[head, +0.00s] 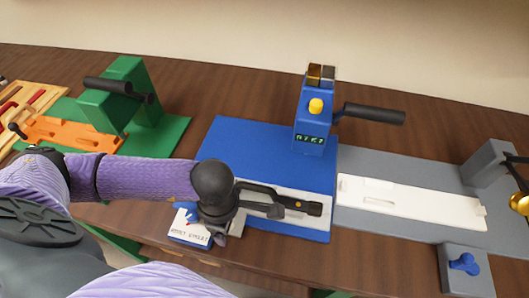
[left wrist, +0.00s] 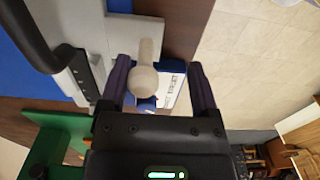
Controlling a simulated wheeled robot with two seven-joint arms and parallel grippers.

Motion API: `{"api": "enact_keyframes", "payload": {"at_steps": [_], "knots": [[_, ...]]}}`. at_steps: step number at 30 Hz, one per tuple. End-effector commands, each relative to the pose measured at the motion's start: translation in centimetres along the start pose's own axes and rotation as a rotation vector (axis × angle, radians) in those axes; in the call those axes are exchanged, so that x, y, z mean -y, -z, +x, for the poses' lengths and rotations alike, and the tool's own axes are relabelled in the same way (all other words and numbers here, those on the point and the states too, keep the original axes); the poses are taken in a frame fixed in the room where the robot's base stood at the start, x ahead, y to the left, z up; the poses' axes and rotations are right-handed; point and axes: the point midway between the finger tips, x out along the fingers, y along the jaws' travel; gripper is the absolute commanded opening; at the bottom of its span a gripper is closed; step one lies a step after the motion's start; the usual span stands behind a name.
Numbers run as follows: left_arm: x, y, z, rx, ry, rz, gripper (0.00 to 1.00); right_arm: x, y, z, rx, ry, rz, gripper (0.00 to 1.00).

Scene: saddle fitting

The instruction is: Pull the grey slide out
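In the left wrist view, the light grey slide (left wrist: 127,38) ends in a pale grey knob (left wrist: 146,78). My left gripper (head: 217,234) is over the slide's left end and hides the knob in the head view. In the left wrist view, its fingers (left wrist: 160,88) are apart, one on each side of the knob. A gap shows at the right finger; contact on the left is unclear. My right gripper is not in view.
A blue post (head: 311,120) with a yellow button and black lever stands behind the slide. A white bar (head: 410,201) lies on a grey base (head: 370,165) at right. A green fixture (head: 128,75) stands at left.

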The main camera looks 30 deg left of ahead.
Motion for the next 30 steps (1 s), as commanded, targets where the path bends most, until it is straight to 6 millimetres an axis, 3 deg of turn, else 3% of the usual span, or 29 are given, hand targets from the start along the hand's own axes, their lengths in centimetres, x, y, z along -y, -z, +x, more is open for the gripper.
{"api": "enact_keyframes", "payload": {"at_steps": [13,30], "knots": [[-0.2,0.0,-0.6,0.001,-0.006,-0.001,0.71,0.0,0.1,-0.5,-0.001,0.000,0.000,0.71],[-0.2,0.0,-6.4,0.001,-0.009,-0.001,0.71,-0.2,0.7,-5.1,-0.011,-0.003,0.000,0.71]]}}
